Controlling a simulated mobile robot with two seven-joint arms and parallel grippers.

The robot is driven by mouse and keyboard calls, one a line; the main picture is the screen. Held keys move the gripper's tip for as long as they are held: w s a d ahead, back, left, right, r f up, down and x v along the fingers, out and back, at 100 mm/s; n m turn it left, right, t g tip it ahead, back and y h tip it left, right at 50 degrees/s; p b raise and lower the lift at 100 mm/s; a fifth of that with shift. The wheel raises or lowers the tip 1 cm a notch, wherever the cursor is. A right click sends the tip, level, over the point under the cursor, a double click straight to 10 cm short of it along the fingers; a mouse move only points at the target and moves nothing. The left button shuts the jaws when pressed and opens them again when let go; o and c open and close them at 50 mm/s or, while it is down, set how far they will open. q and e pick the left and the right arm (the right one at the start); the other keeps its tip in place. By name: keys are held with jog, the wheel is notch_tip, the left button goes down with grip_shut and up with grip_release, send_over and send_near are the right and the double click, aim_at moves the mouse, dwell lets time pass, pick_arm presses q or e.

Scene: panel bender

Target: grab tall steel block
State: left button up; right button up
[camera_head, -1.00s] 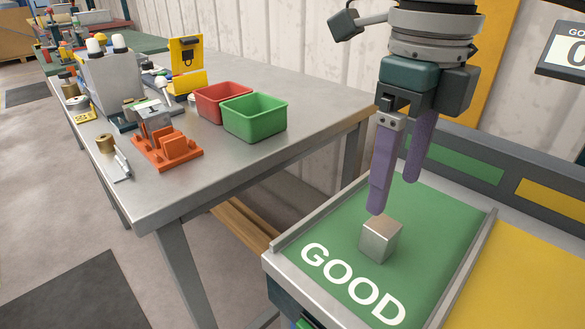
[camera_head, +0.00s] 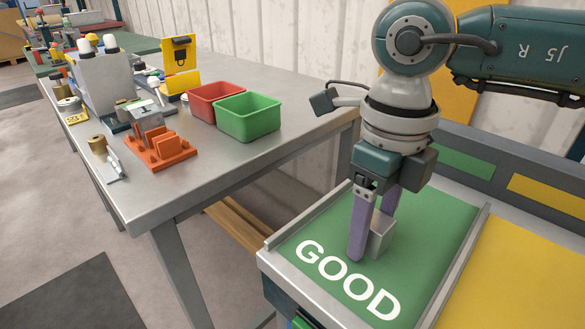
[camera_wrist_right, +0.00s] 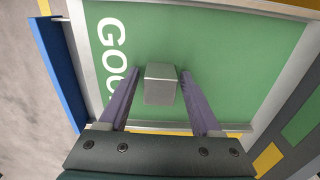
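The tall steel block (camera_head: 381,236) stands upright on the green GOOD tray (camera_head: 440,222). In the head view it is partly hidden behind a finger of my right gripper (camera_head: 370,245). The right wrist view shows the block (camera_wrist_right: 160,84) between the two purple fingers of the right gripper (camera_wrist_right: 160,75), with a gap on each side. The right gripper is open, pointing down, with its fingers reaching down around the block. My left gripper is not in view.
A raised grey rim (camera_head: 455,262) edges the green tray, with a yellow area (camera_head: 530,270) to its right. A steel workbench (camera_head: 230,165) on the left holds a red bin (camera_head: 213,100), a green bin (camera_head: 248,117) and an orange fixture (camera_head: 162,152).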

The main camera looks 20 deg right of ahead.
grip_shut()
dwell(0.3)
dwell(0.3)
